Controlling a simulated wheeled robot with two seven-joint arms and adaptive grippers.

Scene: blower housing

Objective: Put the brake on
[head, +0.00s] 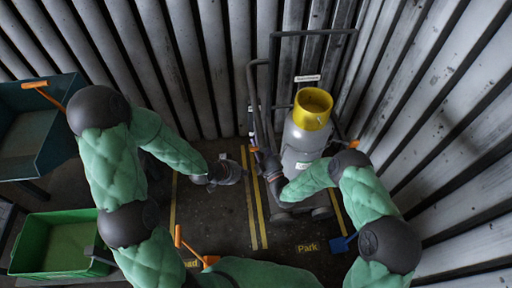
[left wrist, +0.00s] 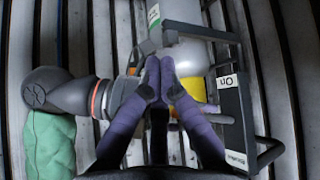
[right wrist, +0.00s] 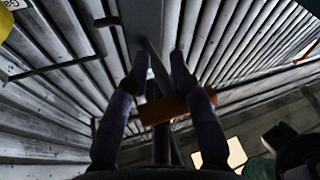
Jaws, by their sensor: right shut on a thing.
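A wheeled cart with a grey tank (head: 301,150), a yellow top ring (head: 312,108) and a black tube frame (head: 278,70) stands by the back wall. My right gripper (head: 270,172) is at its left side, and an orange bar (right wrist: 175,108) is between its fingers in the right wrist view. My left gripper (head: 220,172) is left of the cart, apart from it in the head view. Its fingertips (left wrist: 160,70) are together and empty. The left wrist view shows a black panel (left wrist: 236,120) with "On" and "Brake" labels. The brake's setting is unclear.
Yellow lines (head: 248,200) mark the dark floor, and a "Park" label (head: 307,248) lies in front of the cart. A teal bin (head: 65,95) and a green bin (head: 20,247) stand at the left. Ribbed metal walls (head: 440,110) close in the back and right.

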